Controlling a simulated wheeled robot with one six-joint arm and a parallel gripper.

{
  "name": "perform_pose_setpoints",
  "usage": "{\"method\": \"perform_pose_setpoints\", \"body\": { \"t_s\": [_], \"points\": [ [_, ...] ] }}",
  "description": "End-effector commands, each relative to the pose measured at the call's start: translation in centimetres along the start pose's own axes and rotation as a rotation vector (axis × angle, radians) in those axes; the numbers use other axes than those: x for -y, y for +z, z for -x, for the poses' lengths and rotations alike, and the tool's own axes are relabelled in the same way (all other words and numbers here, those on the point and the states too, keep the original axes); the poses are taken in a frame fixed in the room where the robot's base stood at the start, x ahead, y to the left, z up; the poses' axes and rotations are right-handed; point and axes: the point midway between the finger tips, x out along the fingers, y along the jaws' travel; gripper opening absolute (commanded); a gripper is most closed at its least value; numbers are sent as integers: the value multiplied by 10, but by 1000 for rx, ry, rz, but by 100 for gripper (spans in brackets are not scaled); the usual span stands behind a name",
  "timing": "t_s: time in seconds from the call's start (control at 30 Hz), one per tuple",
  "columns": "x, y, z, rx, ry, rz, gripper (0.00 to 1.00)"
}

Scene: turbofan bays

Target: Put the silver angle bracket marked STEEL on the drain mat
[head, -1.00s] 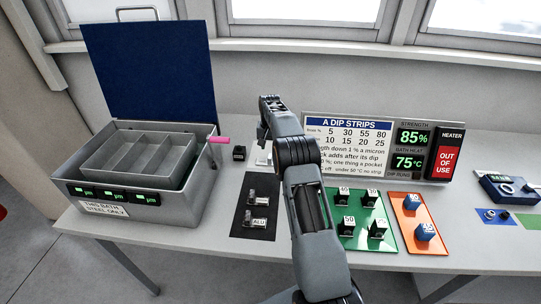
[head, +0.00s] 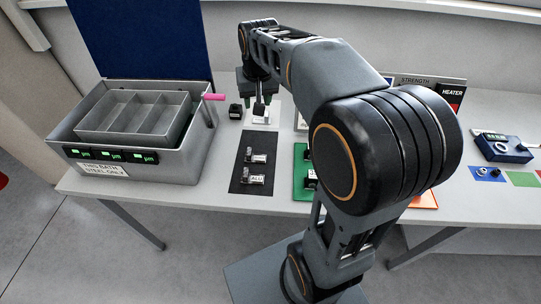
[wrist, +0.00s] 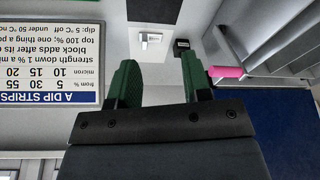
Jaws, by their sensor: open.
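My gripper (head: 257,91) is open and empty, pointing down over the back of the bench. It is above a small white pad (head: 271,107) with a small silver bracket-like part (head: 260,109) carrying a pale label; its lettering cannot be read. The wrist view also shows this part (wrist: 150,38) beyond my open fingers (wrist: 160,60), apart from them. A black mat (head: 257,140) in front holds two silver angle brackets. The nearer bracket (head: 257,179) is labelled ALU; the label of the farther bracket (head: 257,157) is too small to read. No mat carries a readable drain mark.
A grey bath (head: 184,158) labelled steel only, with a divided tray (head: 138,113) and pink handle (head: 213,97), stands left. A black block (head: 235,111) stands beside the pad. My arm hides much of the green mat (head: 301,180). A blue gauge (head: 502,148) lies right.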

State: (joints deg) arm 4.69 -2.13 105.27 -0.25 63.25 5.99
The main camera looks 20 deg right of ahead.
Motion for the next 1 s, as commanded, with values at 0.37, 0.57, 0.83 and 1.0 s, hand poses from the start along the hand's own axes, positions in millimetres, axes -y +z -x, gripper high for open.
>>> {"method": "perform_pose_setpoints", "body": {
  "t_s": [0.37, 0.57, 0.83, 1.0],
  "points": [
    [6, 144, -5, -115, -27, 157, 44],
    [3, 167, -14, -133, -31, 183, 44],
    [3, 170, -16, -133, -32, 186, 44],
    [3, 169, -15, -132, -31, 186, 44]
  ]
}}
